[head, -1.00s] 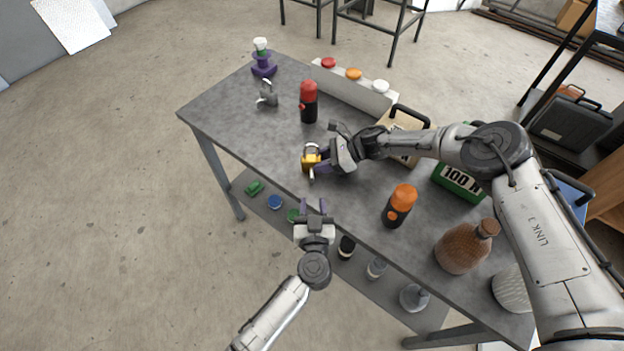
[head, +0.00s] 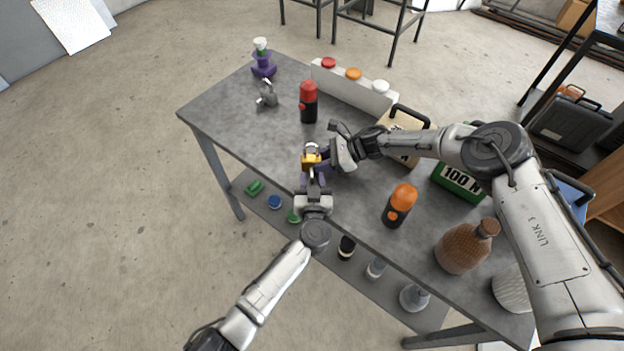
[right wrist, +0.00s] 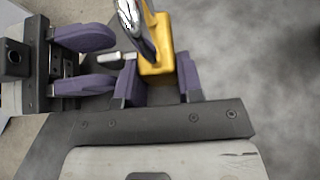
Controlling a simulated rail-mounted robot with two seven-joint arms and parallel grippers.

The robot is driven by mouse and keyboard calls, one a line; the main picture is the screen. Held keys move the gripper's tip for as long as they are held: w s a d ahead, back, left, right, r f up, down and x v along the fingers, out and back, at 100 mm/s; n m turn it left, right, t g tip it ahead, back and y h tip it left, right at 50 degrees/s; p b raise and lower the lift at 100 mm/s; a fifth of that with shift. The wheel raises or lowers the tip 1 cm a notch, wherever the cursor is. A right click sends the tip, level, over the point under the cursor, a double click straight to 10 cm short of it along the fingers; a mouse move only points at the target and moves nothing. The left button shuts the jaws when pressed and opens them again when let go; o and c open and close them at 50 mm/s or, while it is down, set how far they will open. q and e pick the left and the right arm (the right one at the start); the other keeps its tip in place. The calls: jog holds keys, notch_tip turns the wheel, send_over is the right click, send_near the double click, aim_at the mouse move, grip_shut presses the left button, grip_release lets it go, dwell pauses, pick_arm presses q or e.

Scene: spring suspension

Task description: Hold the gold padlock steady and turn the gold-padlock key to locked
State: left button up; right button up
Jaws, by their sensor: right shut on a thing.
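The gold padlock (head: 311,161) is near the table's front edge, with its silver shackle upward. My right gripper (head: 318,168) is shut on it; in the right wrist view the purple fingers lie on both sides of the gold body (right wrist: 156,62). The gold-padlock key (right wrist: 115,57) sticks out of the padlock toward my left gripper. My left gripper (head: 313,188) is open in front of the padlock. In the right wrist view its two purple fingers (right wrist: 100,62) are apart, with the key's end near the gap between their tips. In the head view the key is hidden.
A grey padlock (head: 267,96) and a red-topped bottle (head: 308,101) stand farther back. An orange-topped bottle (head: 399,205) stands to the right of my grippers. A shelf (head: 262,213) with small items runs below the table.

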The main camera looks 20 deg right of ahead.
pick_arm(q)
jog(key=shift+c, duration=0.4)
pick_arm(e)
jog(key=shift+d+f, duration=0.1)
jog(key=shift+f, duration=0.05)
pick_arm(q)
grip_shut()
jog(key=shift+a+n, duration=0.1)
jog(key=shift+n, duration=0.3)
jog(key=shift+o, duration=0.4)
grip_release()
jog(key=v, duration=1.2)
